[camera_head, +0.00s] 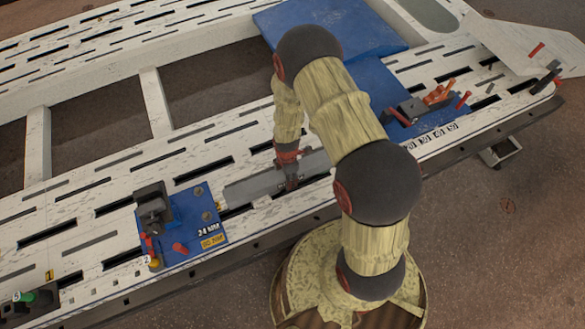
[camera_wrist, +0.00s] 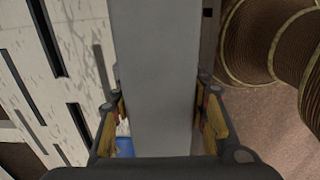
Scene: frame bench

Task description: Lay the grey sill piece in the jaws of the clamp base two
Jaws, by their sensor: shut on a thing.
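The grey sill piece (camera_head: 252,187) is a long flat bar along the near side of the slotted white bench. My gripper (camera_head: 288,172) is shut across it. In the wrist view the sill piece (camera_wrist: 153,45) runs up the middle between the two fingers of my gripper (camera_wrist: 160,100). Whether it touches the bench or hangs just above is unclear. The clamp base (camera_head: 183,255) with a small "2" tag is a blue plate marked "24 MM", left of the sill piece. It carries a black clamp (camera_head: 153,210) and red handles. My arm hides the sill's right part.
Another clamp (camera_head: 35,303) with a green part stands at the lower left. To the right, a blue plate (camera_head: 400,95) bears a black block and red and orange handles. A large blue panel (camera_head: 335,25) lies at the back. Slots and open frame gaps cross the bench (camera_head: 95,205).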

